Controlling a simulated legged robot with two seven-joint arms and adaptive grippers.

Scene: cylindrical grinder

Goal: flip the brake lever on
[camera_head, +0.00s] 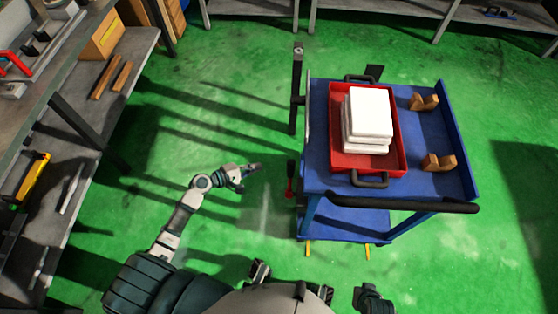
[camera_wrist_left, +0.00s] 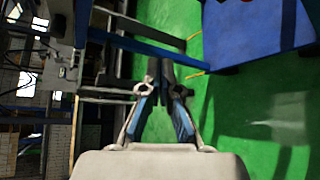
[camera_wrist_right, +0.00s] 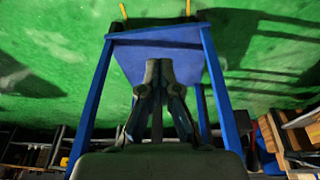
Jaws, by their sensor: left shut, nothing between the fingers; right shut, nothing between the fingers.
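A small lever with a red handle (camera_head: 290,180) stands at the left side of the blue cart (camera_head: 320,178) in the head view; I take it for the brake lever. My left gripper (camera_head: 257,168) is left of the lever, apart from it, pointing right toward it. In the left wrist view its fingers (camera_wrist_left: 160,68) are together and empty; the lever cannot be made out there. My right gripper (camera_wrist_right: 160,68) shows in the right wrist view, fingers together and empty, with the cart's blue frame (camera_wrist_right: 97,90) beyond it.
On the cart a red tray (camera_head: 396,158) holds white blocks (camera_head: 370,112), beside two brown V-shaped blocks (camera_head: 424,102). A black push handle (camera_head: 400,204) runs along its near edge. A dark post (camera_head: 297,90) stands at its left. Shelves (camera_head: 105,75) line the left; green floor lies between.

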